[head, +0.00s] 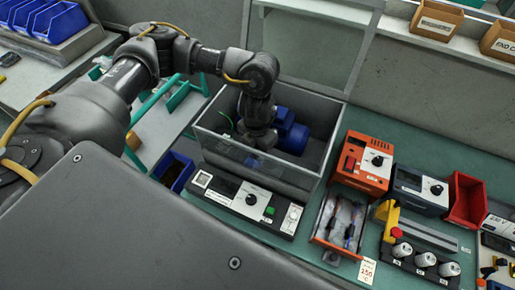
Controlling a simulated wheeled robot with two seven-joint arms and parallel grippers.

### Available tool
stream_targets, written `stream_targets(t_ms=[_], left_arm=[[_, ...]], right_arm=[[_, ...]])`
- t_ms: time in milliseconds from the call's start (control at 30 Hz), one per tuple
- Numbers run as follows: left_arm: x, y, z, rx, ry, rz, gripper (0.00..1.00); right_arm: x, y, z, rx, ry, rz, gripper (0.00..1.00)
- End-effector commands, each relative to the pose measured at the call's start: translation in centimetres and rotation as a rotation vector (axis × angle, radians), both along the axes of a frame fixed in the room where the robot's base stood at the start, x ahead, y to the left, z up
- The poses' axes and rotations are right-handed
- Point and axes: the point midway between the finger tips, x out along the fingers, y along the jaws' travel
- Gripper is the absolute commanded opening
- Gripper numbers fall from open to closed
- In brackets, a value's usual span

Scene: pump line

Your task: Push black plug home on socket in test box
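The grey test box (318,178) stands on the bench with its clear-paned lid (310,45) raised. A blue pump (293,137) lies inside it. My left arm comes in from the left and reaches down into the box. My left gripper (258,140) is beside the pump, at its left; its fingertips are too dark and small to make out. I cannot make out the black plug or the socket; the arm and gripper hide that part. A thin green wire (228,122) shows at the box's left inside. My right gripper is not in view.
A control panel (245,204) with a green button fronts the box. Right of it are an orange instrument (363,162), a tray of bagged parts (318,232), a blue-grey instrument (419,190) and a red bin (466,200). A blue bin (173,171) stands left.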

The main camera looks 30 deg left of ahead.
Motion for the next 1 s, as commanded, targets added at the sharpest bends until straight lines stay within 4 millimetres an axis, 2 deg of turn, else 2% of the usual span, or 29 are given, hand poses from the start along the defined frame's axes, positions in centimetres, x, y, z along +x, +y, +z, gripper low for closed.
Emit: stream_targets(t_ms=[433,467,633,833,867,900,1000], left_arm=[[-0.18,-0.01,-0.32,0.000,0.005,-0.001,0.04],[-0.18,-0.02,-0.33,0.000,0.005,-0.001,0.30],[-0.22,0.04,-0.38,0.001,0.006,-0.001,0.52],[-0.25,0.24,-0.41,0.005,0.006,0.002,0.53],[-0.25,0.27,-0.42,0.005,0.006,0.002,0.49],[-0.26,0.30,-0.43,0.007,0.007,0.002,0.54],[-0.29,0.27,-0.44,0.006,0.007,0.002,0.54]], right_arm=[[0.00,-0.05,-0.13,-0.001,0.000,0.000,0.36],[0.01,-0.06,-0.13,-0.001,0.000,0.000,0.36],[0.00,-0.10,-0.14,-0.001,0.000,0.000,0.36],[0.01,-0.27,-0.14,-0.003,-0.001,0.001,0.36],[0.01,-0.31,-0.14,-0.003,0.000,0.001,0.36],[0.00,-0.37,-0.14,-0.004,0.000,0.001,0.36],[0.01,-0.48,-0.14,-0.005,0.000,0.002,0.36]])
